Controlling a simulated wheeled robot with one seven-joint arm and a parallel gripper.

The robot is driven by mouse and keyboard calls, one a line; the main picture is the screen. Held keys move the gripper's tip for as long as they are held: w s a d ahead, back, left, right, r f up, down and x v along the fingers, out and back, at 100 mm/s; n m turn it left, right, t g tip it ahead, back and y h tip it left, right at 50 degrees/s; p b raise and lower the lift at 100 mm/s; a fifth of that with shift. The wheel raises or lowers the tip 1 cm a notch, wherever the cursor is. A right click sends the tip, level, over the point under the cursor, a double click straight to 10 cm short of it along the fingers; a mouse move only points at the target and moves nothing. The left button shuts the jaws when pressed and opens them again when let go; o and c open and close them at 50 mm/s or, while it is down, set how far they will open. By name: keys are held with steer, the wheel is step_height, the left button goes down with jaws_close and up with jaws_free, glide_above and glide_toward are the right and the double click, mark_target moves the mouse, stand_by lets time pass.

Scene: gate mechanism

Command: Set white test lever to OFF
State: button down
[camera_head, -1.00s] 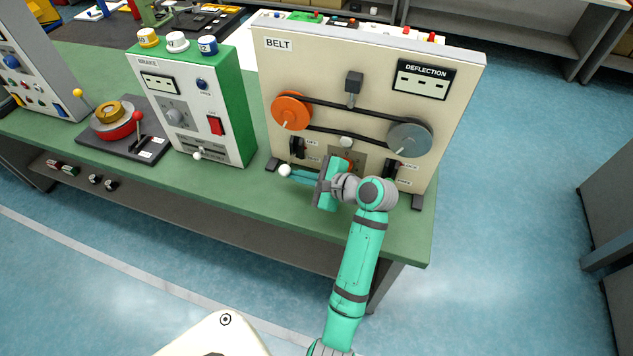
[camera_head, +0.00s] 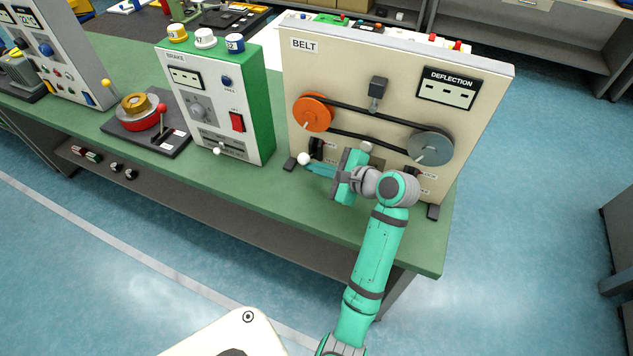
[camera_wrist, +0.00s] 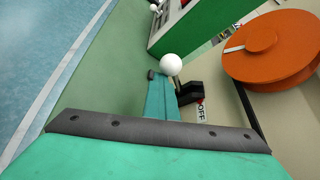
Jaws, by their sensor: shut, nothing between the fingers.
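The white test lever has a white ball knob (camera_head: 304,159), low on the left of the beige BELT panel (camera_head: 300,75). In the wrist view the knob (camera_wrist: 170,64) stands out from a black lever base (camera_wrist: 188,97), with an OFF label (camera_wrist: 205,113) beside it. My gripper (camera_head: 320,170) is shut and empty, in front of the panel's lower left. Its teal fingers (camera_wrist: 160,98) end right by the knob; I cannot tell whether they touch it. My gripper partly hides the lower panel and labels there.
An orange pulley (camera_head: 313,112) and a grey pulley (camera_head: 430,146) with a belt stick out above. The BRAKE box (camera_head: 262,105) stands to the left. The green bench top (camera_head: 250,187) is clear in front; its right end is near the panel.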

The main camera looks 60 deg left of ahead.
steer(key=shift+w+r, duration=0.1)
steer(key=shift+r, duration=0.3)
steer(key=v, duration=1)
steer(key=shift+d, duration=0.35)
steer(key=shift+f, duration=0.15)
